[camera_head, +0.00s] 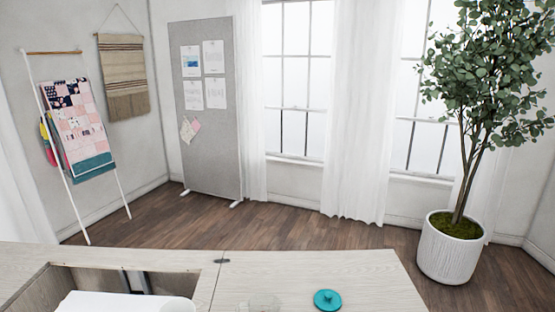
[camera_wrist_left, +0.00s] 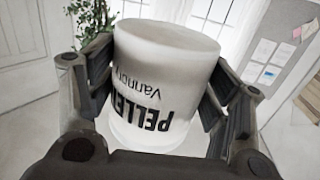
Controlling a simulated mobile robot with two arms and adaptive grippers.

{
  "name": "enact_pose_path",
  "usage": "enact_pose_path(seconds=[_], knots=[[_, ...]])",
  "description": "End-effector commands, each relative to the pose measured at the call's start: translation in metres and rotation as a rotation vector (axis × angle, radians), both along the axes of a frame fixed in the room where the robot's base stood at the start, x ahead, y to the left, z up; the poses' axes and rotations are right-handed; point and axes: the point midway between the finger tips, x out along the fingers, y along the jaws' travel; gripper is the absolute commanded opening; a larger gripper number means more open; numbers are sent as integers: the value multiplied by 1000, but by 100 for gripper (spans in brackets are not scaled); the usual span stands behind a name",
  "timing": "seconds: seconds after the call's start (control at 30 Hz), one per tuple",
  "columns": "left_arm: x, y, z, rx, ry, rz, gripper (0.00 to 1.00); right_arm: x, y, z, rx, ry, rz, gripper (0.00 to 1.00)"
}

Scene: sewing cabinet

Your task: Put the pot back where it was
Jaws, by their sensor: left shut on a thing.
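The pot (camera_wrist_left: 160,62) is a white cylinder with dark lettering that reads upside down in the left wrist view. My left gripper (camera_wrist_left: 166,88) is shut on it, with one dark finger against each side. The pot's closed round end faces up in that picture. In the head view neither the pot nor my left gripper can be made out. My right gripper is in no view.
A pale wood cabinet top (camera_head: 370,275) has a rectangular opening (camera_head: 75,275) on its left. A round teal piece with a knob (camera_head: 327,299) lies on the top, beside a faint clear object (camera_head: 262,303). A potted tree (camera_head: 450,245) stands on the floor beyond, at the right.

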Motion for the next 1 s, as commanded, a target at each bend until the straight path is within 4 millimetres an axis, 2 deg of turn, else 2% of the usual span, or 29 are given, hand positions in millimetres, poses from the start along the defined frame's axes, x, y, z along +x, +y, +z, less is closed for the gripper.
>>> enact_pose_path(seconds=[0.07, 0.5, 0.67, 0.8, 0.9, 1.0], knots=[[-2, -4, 0, -3, -1, -4, 47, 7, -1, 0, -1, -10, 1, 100], [-51, -84, -1, -8, 1, -49, 47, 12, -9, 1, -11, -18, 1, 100], [-77, -116, 9, -11, 1, -39, 47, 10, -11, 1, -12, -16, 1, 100], [-106, -139, 29, -14, 3, 19, 47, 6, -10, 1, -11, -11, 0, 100], [-124, -140, 46, -11, 4, 100, 47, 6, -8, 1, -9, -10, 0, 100], [-138, -129, 61, -9, 6, 200, 47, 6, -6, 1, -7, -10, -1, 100]])
